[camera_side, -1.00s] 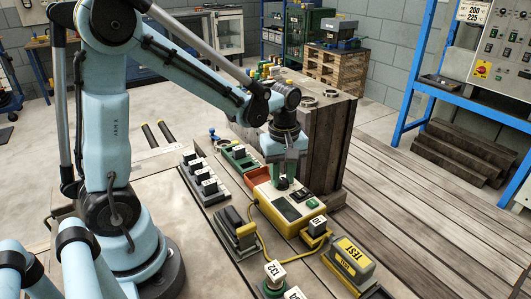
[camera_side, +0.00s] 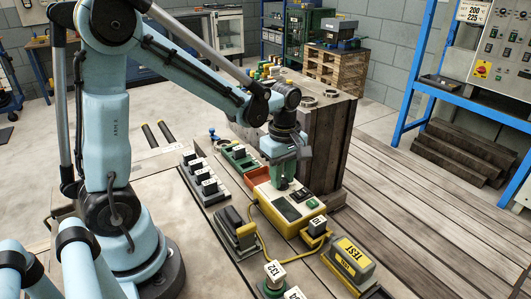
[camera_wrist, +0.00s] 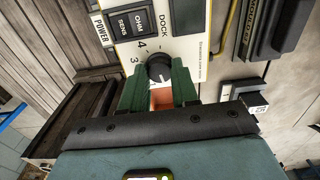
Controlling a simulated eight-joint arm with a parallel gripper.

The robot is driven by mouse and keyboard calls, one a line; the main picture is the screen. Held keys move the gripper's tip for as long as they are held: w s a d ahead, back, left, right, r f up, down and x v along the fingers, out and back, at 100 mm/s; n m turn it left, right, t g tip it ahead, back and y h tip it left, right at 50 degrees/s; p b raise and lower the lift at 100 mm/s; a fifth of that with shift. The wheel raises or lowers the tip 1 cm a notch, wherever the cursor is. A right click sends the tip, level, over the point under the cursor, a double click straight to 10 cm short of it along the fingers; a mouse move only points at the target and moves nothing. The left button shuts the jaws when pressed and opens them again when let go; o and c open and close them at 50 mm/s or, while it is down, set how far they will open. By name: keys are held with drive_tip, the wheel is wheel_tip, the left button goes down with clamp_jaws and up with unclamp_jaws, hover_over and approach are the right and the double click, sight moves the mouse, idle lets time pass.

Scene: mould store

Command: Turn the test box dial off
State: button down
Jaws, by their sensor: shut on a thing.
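The test box (camera_side: 288,212) is a yellow case with a pale top, a dark display and a green part; it lies on the bench. In the wrist view its pale panel (camera_wrist: 203,72) shows labels POWER, SENS, OHM and DOCK. The black round dial (camera_wrist: 159,67) sits there with the numbers 3 and 4 beside it; a small white mark is on it, and the other scale marks are hidden. My gripper (camera_side: 283,184) points down over the far end of the box. Its green fingers (camera_wrist: 160,88) are shut on the dial, one on each side.
A yellow and grey TEST block (camera_side: 348,257) lies at the front right. A black block (camera_side: 237,228) and a row of dark, white-topped pieces (camera_side: 205,182) stand to the left. A tall wooden stack (camera_side: 327,140) rises close behind my gripper. A yellow cable (camera_side: 262,240) curves beside the box.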

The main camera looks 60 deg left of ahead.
drive_tip(key=c, duration=0.8)
unclamp_jaws()
drive_tip(key=shift+c, duration=0.2)
drive_tip(key=shift+r, duration=0.15)
wheel_tip(320, 180, up, 12)
drive_tip(key=s+d+f+m+t, duration=0.4)
drive_tip(key=s+m+t, duration=0.2)
drive_tip(key=m, duration=1.2)
drive_tip(key=shift+t, duration=0.6)
